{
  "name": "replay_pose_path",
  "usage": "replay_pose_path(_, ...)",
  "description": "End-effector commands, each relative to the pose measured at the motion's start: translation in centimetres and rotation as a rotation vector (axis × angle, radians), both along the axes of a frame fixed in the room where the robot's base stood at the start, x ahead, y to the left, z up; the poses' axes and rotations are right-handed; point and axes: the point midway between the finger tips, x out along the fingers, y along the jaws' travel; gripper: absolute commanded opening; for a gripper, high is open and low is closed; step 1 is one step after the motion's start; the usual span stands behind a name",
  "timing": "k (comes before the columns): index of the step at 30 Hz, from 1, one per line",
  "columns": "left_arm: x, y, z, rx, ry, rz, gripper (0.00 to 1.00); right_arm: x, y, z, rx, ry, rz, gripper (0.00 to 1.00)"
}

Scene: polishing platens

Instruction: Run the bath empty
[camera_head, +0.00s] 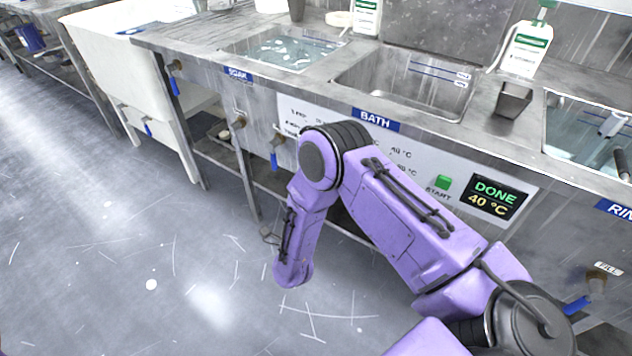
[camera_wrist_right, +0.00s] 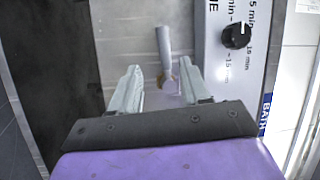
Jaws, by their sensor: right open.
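The bath (camera_head: 405,82) is the middle steel basin in the head view. Its walls and floor look bare and grey, with level marks on the back wall; whether some clear liquid stands in it I cannot tell. Its panel display (camera_head: 494,197) reads DONE, 40 °C. My arm hides this gripper in the head view.
The soak basin (camera_head: 285,50) at left holds liquid and pale pieces. The rinse basin (camera_head: 580,135) is at right. A green START button (camera_head: 443,182) sits beside the display. A FILL valve lever (camera_head: 578,305) is low right. A black knob (camera_wrist_right: 236,36) is near my right gripper.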

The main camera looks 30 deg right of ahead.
Motion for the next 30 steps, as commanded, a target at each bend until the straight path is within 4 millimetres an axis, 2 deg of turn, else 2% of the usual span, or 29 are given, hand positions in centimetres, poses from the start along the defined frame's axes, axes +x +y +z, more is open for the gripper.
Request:
replay_pose_path(2, 0.0, 0.0, -0.2, 0.000, 0.000, 0.000, 0.23, 0.6, -0.6, 0.5, 0.015, -0.047, -0.021, 0.46)
replay_pose_path(15, 0.0, 0.0, -0.2, 0.000, -0.001, 0.000, 0.23, 6.5, -6.9, 1.9, 0.013, -0.041, -0.024, 0.46)
replay_pose_path(19, 0.0, 0.0, -0.2, 0.000, -0.001, 0.000, 0.23, 7.2, -7.5, 2.0, 0.012, -0.038, -0.021, 0.46)
replay_pose_path(26, 0.0, 0.0, -0.2, 0.000, -0.001, 0.000, 0.23, 7.3, -7.6, 2.0, 0.012, -0.037, -0.021, 0.46)
replay_pose_path(27, 0.0, 0.0, -0.2, 0.000, -0.001, 0.000, 0.23, 7.3, -7.6, 2.0, 0.012, -0.037, -0.021, 0.40)
replay_pose_path(29, 0.0, 0.0, -0.2, 0.000, -0.001, 0.000, 0.23, 7.3, -7.6, 2.0, 0.012, -0.037, -0.021, 0.20)
replay_pose_path(30, 0.0, 0.0, -0.2, 0.000, -0.001, 0.000, 0.23, 7.3, -7.6, 2.0, 0.012, -0.037, -0.021, 0.07)
